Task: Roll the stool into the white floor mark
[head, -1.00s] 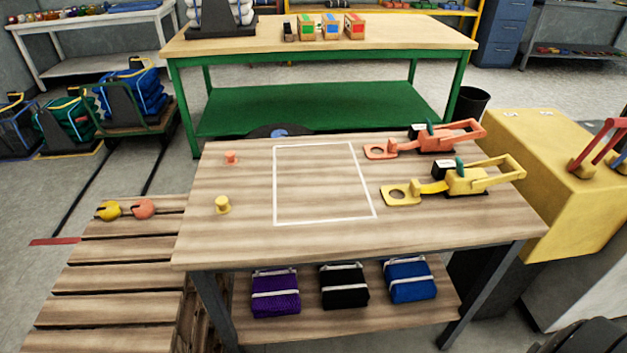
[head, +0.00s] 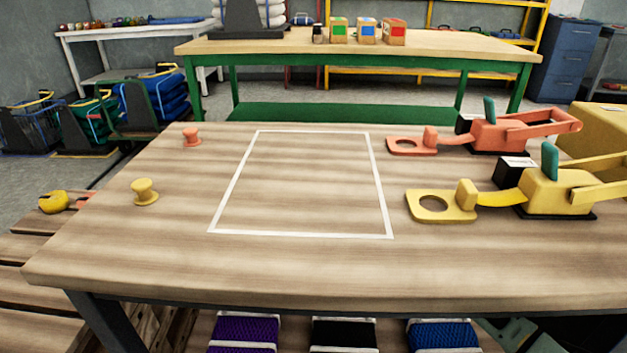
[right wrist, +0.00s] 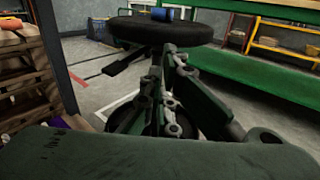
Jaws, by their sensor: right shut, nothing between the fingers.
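The stool's round black seat (right wrist: 160,31) is at the top of the right wrist view, with a small blue object (right wrist: 162,14) on it. Its lower parts are largely hidden by my gripper. My right gripper (right wrist: 168,52) is shut and empty, its fingers pointing toward the seat; I cannot tell whether they touch it. A pale line on the floor (right wrist: 119,104), perhaps part of the white floor mark, shows left of the gripper and is mostly hidden. Neither stool nor floor mark is visible in the head view. My left gripper is not in view.
A wooden workbench (head: 130,255) fills the head view's front, bearing a white outlined rectangle (head: 232,183), orange (head: 500,132) and yellow (head: 555,190) hinged tools and two small knobs. A green-framed table (head: 225,45) stands behind. Open floor (right wrist: 95,52) shows in the right wrist view.

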